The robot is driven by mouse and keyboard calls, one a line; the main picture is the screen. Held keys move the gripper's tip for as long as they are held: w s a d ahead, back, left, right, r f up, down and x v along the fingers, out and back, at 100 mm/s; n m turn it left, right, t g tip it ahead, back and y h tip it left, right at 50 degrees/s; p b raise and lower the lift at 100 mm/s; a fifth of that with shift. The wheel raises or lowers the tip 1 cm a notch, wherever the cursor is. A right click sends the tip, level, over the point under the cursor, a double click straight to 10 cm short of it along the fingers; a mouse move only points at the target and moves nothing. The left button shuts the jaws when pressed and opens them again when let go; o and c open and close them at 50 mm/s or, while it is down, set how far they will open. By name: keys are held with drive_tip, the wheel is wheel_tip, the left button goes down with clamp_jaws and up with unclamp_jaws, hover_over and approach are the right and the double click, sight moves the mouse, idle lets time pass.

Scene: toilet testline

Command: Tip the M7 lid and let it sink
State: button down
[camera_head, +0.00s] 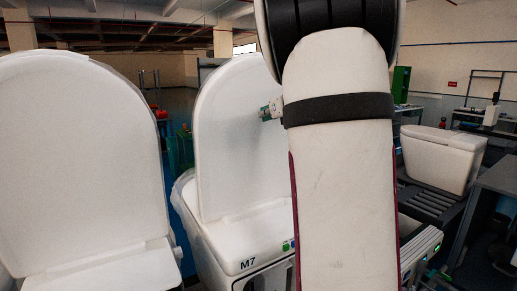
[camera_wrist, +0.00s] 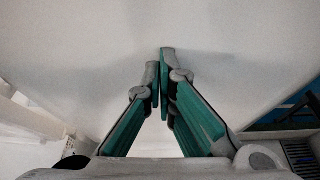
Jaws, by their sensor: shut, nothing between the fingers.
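The M7 lid (camera_head: 235,130) is white and stands upright, leaning back a little, at the rear of the M7 toilet (camera_head: 245,235) in the head view. My gripper (camera_head: 265,113) shows only as a small teal and grey piece in front of the upper right part of the lid; my arm hides the rest. In the wrist view my gripper (camera_wrist: 164,65) is shut and empty, its fingertips pointing at the broad white face of the lid (camera_wrist: 240,45). I cannot tell whether the tips touch it.
Another toilet with a raised white lid (camera_head: 75,150) stands close on the left. A white cistern (camera_head: 440,155) sits on a dark conveyor (camera_head: 435,200) at the right.

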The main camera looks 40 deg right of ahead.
drive_tip(key=w, duration=0.2)
drive_tip(key=shift+w+d+r, duration=0.2)
drive_tip(key=shift+w+d, duration=0.1)
idle(2.8)
